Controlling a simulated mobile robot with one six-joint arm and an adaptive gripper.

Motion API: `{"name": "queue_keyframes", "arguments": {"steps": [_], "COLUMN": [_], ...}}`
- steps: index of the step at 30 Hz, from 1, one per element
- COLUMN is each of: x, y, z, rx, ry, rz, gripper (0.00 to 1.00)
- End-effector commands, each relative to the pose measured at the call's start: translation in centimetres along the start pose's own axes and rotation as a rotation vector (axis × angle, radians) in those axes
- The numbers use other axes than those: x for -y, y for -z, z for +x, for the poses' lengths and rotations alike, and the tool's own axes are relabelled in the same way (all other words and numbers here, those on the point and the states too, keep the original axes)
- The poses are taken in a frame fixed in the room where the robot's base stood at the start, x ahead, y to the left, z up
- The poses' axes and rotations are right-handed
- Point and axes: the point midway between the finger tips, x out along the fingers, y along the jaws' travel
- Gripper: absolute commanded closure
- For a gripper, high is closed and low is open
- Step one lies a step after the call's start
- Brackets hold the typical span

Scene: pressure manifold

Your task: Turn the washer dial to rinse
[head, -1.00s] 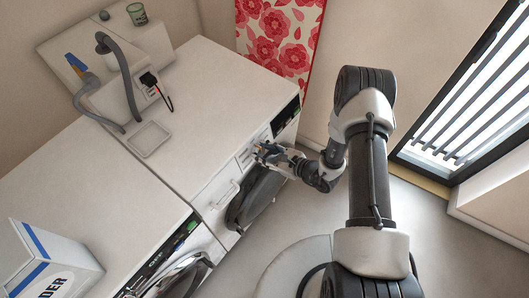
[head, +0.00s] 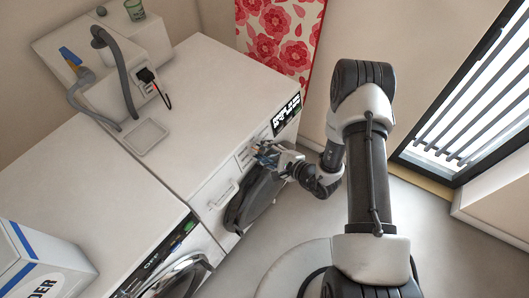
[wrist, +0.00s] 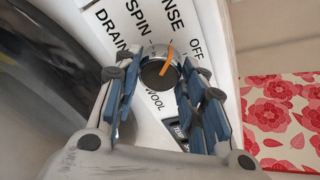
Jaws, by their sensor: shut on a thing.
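The washer (head: 200,95) is the white machine under my gripper in the head view. Its dial (wrist: 152,75) is a round dark knob with an orange pointer in the wrist view. The pointer aims up and slightly right, toward the label ending in "NSE", between SPIN and OFF. My gripper (wrist: 155,95) has its blue-padded fingers on both sides of the dial and is shut on it. In the head view my gripper (head: 262,152) is at the washer's front panel and hides the dial. The panel's display (head: 286,114) shows large white characters that I cannot read surely.
A dark round door (head: 258,198) is below the panel. A second machine (head: 90,205), its display reading OFF, stands to the left with a powder box (head: 42,262) on top. A red floral panel (head: 280,35) is behind. Open floor lies to the right.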

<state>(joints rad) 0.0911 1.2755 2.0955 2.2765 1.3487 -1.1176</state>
Motion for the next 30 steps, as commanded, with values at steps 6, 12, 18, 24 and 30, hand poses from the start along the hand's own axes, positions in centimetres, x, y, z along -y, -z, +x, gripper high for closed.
{"name": "queue_keyframes", "arguments": {"steps": [6, 12, 18, 24, 30], "x": [0.00, 0.03, 0.04, 0.04, 0.02], "y": [-0.02, -0.05, -0.06, -0.05, -0.03], "z": [0.04, 0.02, 0.02, 0.02, 0.01], "rx": [-0.002, -0.003, -0.003, -0.003, -0.003], "ry": [0.009, 0.011, 0.011, 0.011, 0.011], "rz": [-0.062, -0.079, -0.079, -0.079, -0.078], "gripper": [0.86, 0.86, 0.86, 0.56, 0.42]}}
